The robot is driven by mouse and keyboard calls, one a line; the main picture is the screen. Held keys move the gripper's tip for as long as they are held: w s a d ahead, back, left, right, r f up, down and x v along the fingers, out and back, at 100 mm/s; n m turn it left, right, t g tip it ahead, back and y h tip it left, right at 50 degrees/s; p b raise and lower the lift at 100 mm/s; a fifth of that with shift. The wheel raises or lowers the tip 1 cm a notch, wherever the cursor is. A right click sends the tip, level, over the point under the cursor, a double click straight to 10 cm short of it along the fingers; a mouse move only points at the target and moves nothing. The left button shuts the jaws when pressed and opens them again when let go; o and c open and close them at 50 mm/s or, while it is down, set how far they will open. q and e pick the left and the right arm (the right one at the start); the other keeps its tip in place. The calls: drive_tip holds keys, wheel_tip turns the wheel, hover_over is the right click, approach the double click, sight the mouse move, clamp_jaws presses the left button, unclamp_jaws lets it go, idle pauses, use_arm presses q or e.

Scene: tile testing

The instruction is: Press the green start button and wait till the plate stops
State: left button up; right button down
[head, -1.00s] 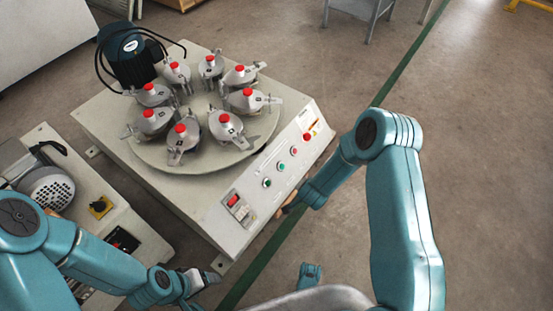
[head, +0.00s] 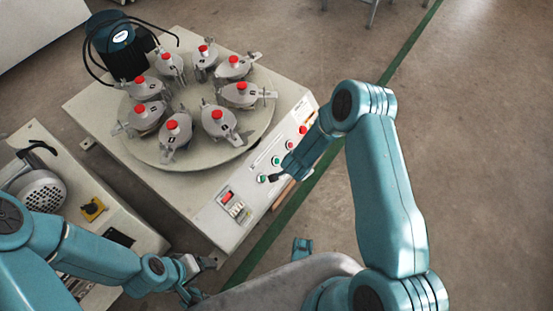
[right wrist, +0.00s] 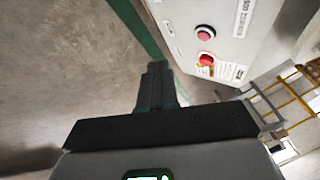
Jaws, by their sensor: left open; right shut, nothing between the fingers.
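The control panel (head: 250,190) on the machine's sloped front has a green button (head: 262,178), a second green button (head: 276,160) and red buttons above. I cannot read which green one is labelled start. My right gripper (head: 273,179) is shut and empty, its dark tip close beside the lower green button. I cannot tell if they touch. In the right wrist view its fingers (right wrist: 157,85) are together, with a red button (right wrist: 204,34) beyond. The round plate (head: 190,160) carries several lidded metal jars with red knobs. My left gripper (head: 205,265) is open and empty, low at left.
A red switch (head: 227,197) sits lower on the panel. Another machine with a yellow rotary switch (head: 94,209) is near my left arm.

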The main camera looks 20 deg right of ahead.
sight(277, 161)
drive_tip(key=shift+w+a+f+b, duration=0.6)
drive_tip(key=shift+w+f+b, duration=0.15)
drive_tip(key=shift+w+f, duration=0.25)
drive_tip(key=shift+w+a+f+b, duration=0.55)
drive_tip(key=shift+w+f+b, duration=0.2)
drive_tip(key=shift+w+f, duration=0.2)
drive_tip(key=shift+w+a+f+b, duration=0.6)
drive_tip(key=shift+w+f+b, duration=0.15)
drive_tip(key=shift+w+f, duration=0.2)
drive_tip(key=shift+r, duration=0.1)
drive_tip(key=shift+w, duration=0.15)
drive_tip(key=shift+w+a+f, duration=0.15)
drive_tip(key=shift+f, duration=0.15)
